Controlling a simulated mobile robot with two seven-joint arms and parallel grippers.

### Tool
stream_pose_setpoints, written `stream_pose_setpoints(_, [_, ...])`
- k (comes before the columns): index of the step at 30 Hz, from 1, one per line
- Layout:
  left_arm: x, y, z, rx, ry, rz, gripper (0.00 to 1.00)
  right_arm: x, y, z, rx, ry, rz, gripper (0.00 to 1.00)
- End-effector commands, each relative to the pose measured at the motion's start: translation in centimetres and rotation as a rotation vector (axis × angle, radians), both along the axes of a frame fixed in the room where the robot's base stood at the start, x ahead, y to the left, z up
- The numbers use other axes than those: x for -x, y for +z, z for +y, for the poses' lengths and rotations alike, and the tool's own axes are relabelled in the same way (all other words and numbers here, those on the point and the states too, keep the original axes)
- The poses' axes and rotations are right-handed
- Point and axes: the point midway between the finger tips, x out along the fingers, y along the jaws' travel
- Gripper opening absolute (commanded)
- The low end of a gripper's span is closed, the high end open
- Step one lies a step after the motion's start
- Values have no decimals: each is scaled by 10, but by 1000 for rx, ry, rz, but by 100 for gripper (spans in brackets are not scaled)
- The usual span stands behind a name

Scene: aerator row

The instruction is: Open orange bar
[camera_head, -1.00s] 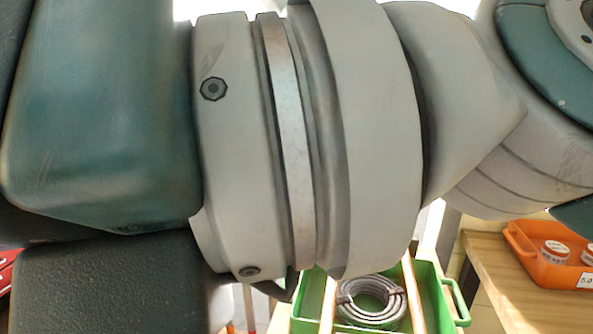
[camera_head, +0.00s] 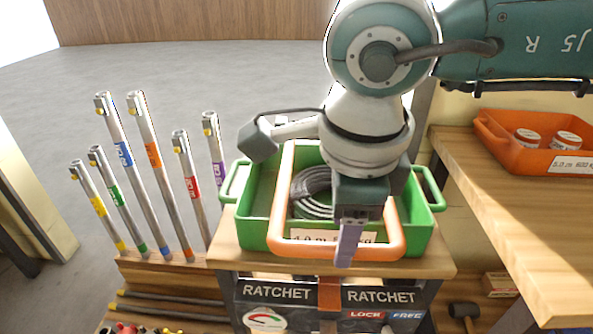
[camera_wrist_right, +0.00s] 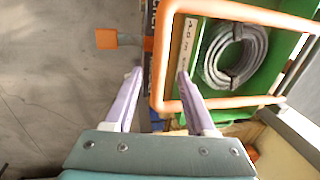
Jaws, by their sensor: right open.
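The orange bar (camera_head: 335,250) is a rounded loop in front of and around the green crate (camera_head: 425,222), with its front stretch low across the crate's label. My right gripper (camera_head: 348,245) points down at that front stretch. In the right wrist view its two pale purple fingers (camera_wrist_right: 159,74) are spread apart. The front stretch of the orange bar (camera_wrist_right: 158,85) passes between the fingertips in that picture. I cannot tell whether either finger touches it. A coiled grey hose (camera_head: 312,193) lies in the crate, partly hidden by my arm. My left gripper is not in view.
Several silver rods with coloured bands (camera_head: 160,165) stand in a rack to the left. A ratchet panel (camera_head: 275,294) is below the crate. A wooden bench (camera_head: 545,225) with an orange bin (camera_head: 490,130) is at the right. Open grey floor lies behind.

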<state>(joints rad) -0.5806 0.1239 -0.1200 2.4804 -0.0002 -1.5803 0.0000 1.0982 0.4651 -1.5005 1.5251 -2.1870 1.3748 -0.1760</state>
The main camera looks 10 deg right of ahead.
Motion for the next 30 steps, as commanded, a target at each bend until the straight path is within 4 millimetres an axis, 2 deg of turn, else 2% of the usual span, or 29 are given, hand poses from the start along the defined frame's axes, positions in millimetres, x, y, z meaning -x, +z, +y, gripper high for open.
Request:
stream_pose_setpoints(3, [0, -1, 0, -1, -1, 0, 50, -3, -16, 0, 0, 0, 1, 56])
stream_pose_setpoints(6, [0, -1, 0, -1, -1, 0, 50, -4, -24, -1, -1, 0, 2, 56])
stream_pose_setpoints(15, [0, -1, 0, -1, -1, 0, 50, -5, -27, -1, -3, 2, 0, 56])
stream_pose_setpoints(30, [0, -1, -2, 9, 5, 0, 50, -5, -27, -1, -3, 1, 0, 1])
